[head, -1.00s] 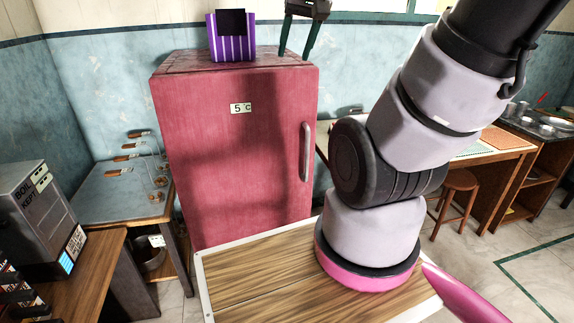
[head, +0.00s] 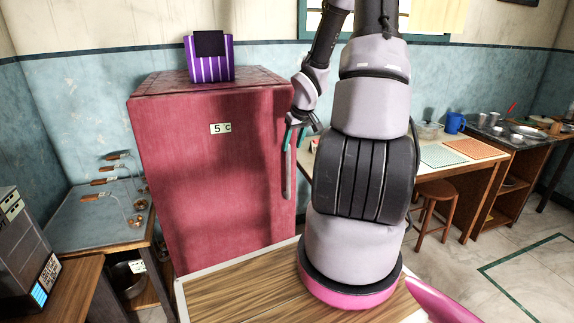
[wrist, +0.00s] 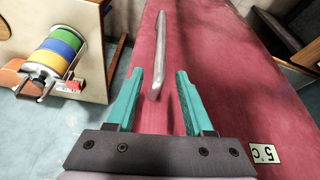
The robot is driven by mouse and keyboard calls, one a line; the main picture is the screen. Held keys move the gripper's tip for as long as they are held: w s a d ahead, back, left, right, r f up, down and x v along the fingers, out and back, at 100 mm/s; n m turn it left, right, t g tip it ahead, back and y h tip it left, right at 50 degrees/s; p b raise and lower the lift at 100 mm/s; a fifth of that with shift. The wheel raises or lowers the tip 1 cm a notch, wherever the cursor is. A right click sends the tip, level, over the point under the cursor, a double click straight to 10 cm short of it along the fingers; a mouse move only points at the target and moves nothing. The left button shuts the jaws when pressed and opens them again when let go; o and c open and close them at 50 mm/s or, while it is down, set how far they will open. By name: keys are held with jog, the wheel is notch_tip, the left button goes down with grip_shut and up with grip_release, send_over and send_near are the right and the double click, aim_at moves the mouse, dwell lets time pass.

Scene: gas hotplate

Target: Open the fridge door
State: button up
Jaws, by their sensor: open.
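The red fridge (head: 205,170) stands ahead of me with its door shut and a "5 C" label on it. Its grey vertical handle (head: 286,175) is near the door's right edge. My gripper (head: 296,137) is at the upper part of the handle. In the wrist view, the handle (wrist: 160,55) runs away from me, and its near end lies between the green fingers of my gripper (wrist: 167,90). The fingers are apart and not closed on it. I cannot tell whether either finger touches the handle or door.
A purple striped box (head: 210,60) sits on the fridge. A side table (head: 95,215) with hanging utensils is at left. A desk (head: 440,165) with mats and a stool (head: 433,198) are at right. The wrist view shows coloured spools (wrist: 58,55) beside the fridge.

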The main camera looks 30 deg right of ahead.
jog(key=x, duration=1)
jog(key=shift+f, duration=0.35)
grip_shut()
jog(key=shift+d, duration=0.1)
dwell(0.9)
